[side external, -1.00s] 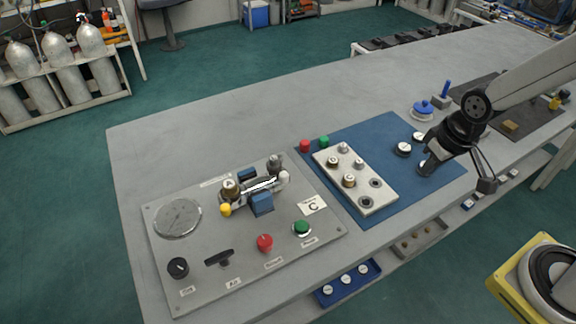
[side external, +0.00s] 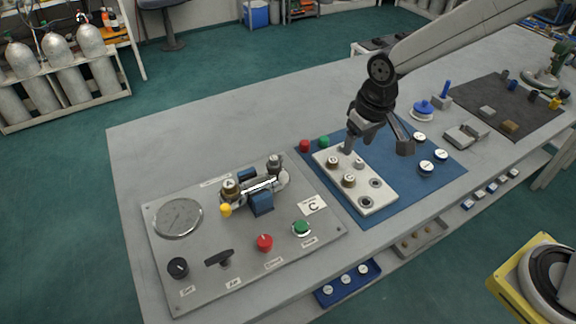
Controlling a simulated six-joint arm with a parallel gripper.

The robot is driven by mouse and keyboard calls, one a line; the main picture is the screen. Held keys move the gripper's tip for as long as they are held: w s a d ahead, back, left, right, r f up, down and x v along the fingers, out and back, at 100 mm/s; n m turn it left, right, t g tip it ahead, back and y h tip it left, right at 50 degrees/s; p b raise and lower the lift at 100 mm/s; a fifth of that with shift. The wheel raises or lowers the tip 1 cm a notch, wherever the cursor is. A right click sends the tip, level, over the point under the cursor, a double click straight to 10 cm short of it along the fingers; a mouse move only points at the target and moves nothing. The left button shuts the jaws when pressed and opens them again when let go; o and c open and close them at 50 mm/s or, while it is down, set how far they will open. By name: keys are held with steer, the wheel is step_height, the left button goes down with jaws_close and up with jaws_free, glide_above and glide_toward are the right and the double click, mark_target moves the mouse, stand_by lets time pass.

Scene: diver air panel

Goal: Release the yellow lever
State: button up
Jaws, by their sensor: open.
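The grey air panel (side external: 240,285) lies on the near left of the table. A small yellow knob (side external: 226,210), the only yellow part I see on the panel, sits at the left end of the valve assembly, beside a brass-coloured fitting (side external: 231,187) and a blue block (side external: 261,203). Whether it is the tip of a lever is too small to tell. My gripper (side external: 377,147) is open and points down over the blue mat, right of the panel. Its left finger is at the far edge of the light fitting block and its right finger is over the mat.
The fitting block (side external: 378,205) with several fittings stands on the blue mat (side external: 430,190). The panel also has a gauge (side external: 177,218), a black T-handle (side external: 219,258), a red knob (side external: 265,242) and a green button (side external: 301,228). The table behind the panel is clear.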

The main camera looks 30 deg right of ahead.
steer(key=w+a+n+g, duration=0.1)
steer(key=w+a, duration=0.2)
steer(key=a, duration=0.4)
steer(key=w+a, duration=0.3)
steer(key=a, duration=0.5)
glide_above(224, 205)
steer(key=shift+s+f+n+g, duration=0.1)
steer(key=shift+f+n+g, duration=0.3)
steer(key=shift+f, duration=0.45)
steer(key=shift+f, duration=0.15)
steer(key=shift+f, duration=3.75)
